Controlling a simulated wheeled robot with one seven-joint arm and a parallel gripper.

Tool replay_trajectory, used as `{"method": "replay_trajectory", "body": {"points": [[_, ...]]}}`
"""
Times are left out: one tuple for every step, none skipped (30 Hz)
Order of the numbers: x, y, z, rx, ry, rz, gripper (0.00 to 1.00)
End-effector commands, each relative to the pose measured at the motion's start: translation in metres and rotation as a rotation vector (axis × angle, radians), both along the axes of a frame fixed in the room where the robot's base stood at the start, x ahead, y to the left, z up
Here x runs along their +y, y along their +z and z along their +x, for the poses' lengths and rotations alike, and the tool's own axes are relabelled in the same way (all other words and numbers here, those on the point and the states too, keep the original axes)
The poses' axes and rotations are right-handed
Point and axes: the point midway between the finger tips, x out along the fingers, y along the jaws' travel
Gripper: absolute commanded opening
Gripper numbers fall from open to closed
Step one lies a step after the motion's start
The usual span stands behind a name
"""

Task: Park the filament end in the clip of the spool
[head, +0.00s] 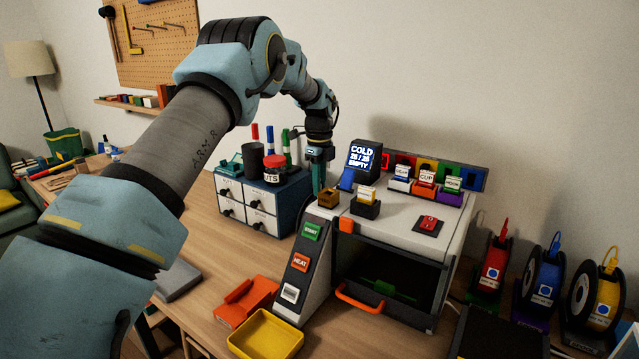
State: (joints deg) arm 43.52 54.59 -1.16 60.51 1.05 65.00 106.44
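Three filament spools stand in a row at the right: a red one (493,264), a blue one (541,285) and a yellow one (597,298). A short end in the matching colour sticks up at the top of each. The clips are too small to make out. My gripper (318,185) points down at the left edge of the printer top, beside a brass-coloured block (328,198), far from the spools. Its fingers are small and seen edge-on, so I cannot tell whether they are open or hold anything. The printer (408,236) has a screen (361,156) reading "COLD", "EMPTY".
A drawer box (262,203) with pens and a jar stands left of my gripper. Labelled coloured blocks (425,176) line the printer's back. An orange holder (245,300) and yellow tray (265,335) lie in front. A dark plate (500,335) lies before the spools.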

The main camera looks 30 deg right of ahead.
Motion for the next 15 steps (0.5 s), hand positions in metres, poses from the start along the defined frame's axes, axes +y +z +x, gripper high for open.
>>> {"method": "replay_trajectory", "body": {"points": [[0.0001,-0.002,-0.0001,-0.001,0.0,0.0,0.0],[0.0001,-0.0036,0.0001,-0.001,0.0,0.0,0.0],[0.0,-0.005,0.0002,-0.001,0.0,0.0,0.0],[0.0,-0.0054,0.0002,-0.002,0.0,-0.001,0.0],[0.0,-0.0055,0.0004,-0.002,0.0,-0.001,0.0],[0.0,-0.0056,0.0004,-0.002,0.0,-0.001,0.0],[0.0,-0.0056,0.0004,-0.002,0.0,-0.001,0.0],[0.0,-0.0056,0.0004,-0.002,0.0,-0.001,0.0],[-0.0001,-0.0056,0.0003,-0.002,0.0,-0.001,0.0],[0.0,-0.0059,0.0004,-0.002,0.001,-0.001,0.0],[0.0001,-0.0067,0.0003,-0.001,0.001,-0.002,0.0],[0.0,-0.008,0.0002,0.0,0.001,-0.001,0.0],[0.0,-0.009,0.0002,0.0,0.001,-0.001,0.0],[0.0,-0.0091,0.0002,0.0,0.001,-0.001,0.17],[-0.0001,-0.0085,0.0003,-0.001,0.001,-0.002,0.21]]}}
